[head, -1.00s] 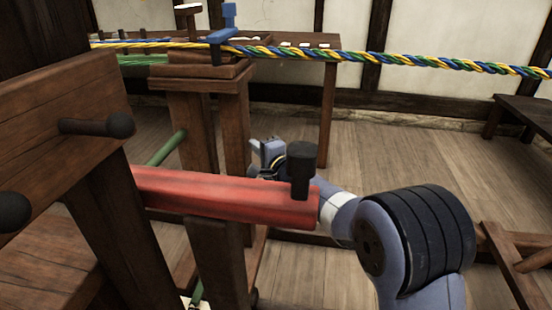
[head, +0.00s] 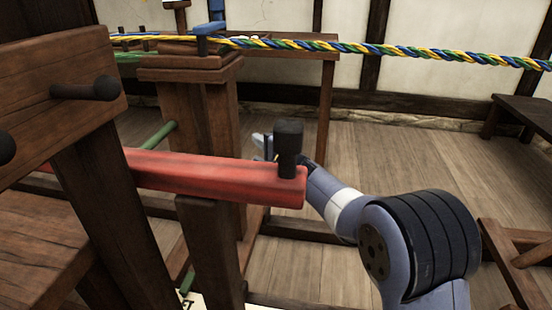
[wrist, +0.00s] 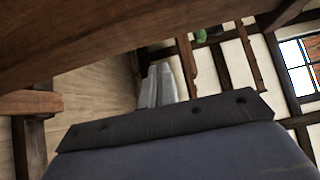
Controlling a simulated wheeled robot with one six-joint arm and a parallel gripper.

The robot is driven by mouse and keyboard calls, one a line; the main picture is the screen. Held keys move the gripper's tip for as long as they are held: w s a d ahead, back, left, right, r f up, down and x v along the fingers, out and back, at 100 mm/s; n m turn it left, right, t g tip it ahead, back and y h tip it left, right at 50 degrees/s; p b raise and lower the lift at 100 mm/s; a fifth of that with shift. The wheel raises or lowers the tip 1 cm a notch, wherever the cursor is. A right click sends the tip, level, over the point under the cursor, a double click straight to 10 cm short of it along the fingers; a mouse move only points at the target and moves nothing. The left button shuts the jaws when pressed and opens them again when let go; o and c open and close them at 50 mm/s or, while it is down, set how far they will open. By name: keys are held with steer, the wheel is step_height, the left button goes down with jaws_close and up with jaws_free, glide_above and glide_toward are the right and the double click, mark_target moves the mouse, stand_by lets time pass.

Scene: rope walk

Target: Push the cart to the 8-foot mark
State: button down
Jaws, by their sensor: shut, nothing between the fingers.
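The cart is a dark wooden frame filling the left of the head view, with a capped post (head: 190,95), a board with black pegs (head: 85,88) and a red bar (head: 215,180). A black knob (head: 289,150) stands on the bar's end. My gripper (head: 262,146) is behind the bar and knob, mostly hidden; I cannot tell whether it touches the cart. In the wrist view its grey fingers (wrist: 157,87) are together and empty, below a large wooden beam (wrist: 120,40). A white plate with dark lettering (head: 215,302) shows partly at the bottom; I cannot read it.
A blue, yellow and green twisted rope (head: 400,55) runs across at height. A dark table (head: 525,112) and a wooden trestle (head: 512,265) are at the right. Bare plank floor (head: 400,165) lies between.

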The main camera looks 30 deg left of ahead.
steer(key=v, duration=0.9)
steer(key=shift+s+d+p, duration=0.25)
steer(key=shift+p, duration=0.15)
steer(key=shift+a, duration=0.15)
glide_toward(237, 134)
steer(key=w+d+x, duration=0.1)
steer(key=x, duration=0.4)
steer(key=shift+s+a, duration=0.15)
steer(key=shift+a, duration=0.85)
